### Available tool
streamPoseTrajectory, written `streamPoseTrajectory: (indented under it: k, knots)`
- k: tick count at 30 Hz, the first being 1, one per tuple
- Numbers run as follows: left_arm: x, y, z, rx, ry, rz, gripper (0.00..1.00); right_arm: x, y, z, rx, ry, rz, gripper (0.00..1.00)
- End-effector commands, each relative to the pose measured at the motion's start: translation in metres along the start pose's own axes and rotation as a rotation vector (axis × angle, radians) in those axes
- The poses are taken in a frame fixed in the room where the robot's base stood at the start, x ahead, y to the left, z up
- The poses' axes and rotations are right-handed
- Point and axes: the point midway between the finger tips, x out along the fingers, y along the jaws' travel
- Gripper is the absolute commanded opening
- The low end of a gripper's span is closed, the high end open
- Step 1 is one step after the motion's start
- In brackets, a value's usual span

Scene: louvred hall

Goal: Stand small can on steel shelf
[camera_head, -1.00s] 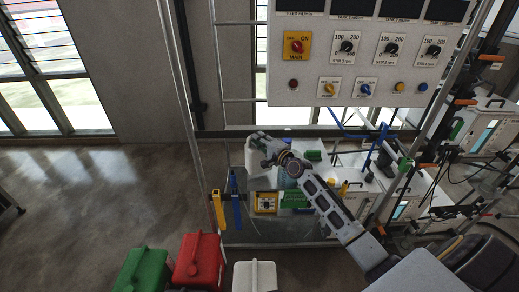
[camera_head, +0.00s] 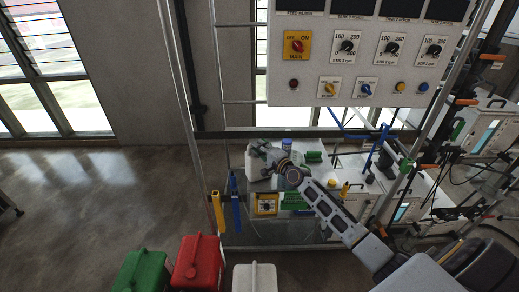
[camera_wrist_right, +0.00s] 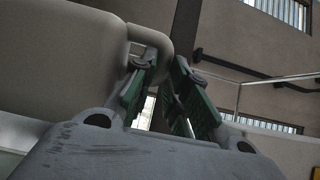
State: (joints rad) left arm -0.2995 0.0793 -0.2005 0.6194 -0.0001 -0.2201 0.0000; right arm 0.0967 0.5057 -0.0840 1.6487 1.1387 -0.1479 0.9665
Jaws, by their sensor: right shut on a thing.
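The small can (camera_head: 252,165) is a whitish canister with a loop handle. It hangs upright, or nearly so, at my right gripper (camera_head: 262,150), at the left end of the steel shelf (camera_head: 262,186). In the right wrist view the can (camera_wrist_right: 60,65) fills the left side, and the green-padded fingers (camera_wrist_right: 160,95) are shut on its handle. I cannot tell whether the can's base touches the shelf. My right arm hides part of the shelf. My left gripper is not in view.
A blue-capped bottle (camera_head: 287,146) and a green item (camera_head: 314,157) stand right of the gripper. A yellow-framed switch (camera_head: 265,205) is below. Red (camera_head: 198,262), green (camera_head: 143,272) and white (camera_head: 254,278) canisters stand in front. A control panel (camera_head: 365,60) hangs above.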

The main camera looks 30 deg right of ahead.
Motion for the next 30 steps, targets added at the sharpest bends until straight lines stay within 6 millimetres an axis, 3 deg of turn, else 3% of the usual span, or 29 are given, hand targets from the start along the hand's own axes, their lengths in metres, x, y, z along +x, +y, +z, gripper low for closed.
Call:
streamPoseTrajectory:
  k: [8,9,13,30]
  knots:
    - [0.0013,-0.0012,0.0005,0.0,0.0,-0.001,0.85,0.0004,-0.0015,-0.0004,0.0,0.001,-0.005,0.0]
    - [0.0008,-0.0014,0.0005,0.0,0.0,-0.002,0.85,0.0,0.0007,0.0001,0.001,0.0,0.0,0.21]
    - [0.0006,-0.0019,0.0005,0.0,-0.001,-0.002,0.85,0.0,0.0005,0.0,0.0,0.0,0.0,0.37]
    - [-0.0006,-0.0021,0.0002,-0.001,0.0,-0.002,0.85,-0.0037,-0.0001,0.0,0.001,0.0,0.001,0.37]
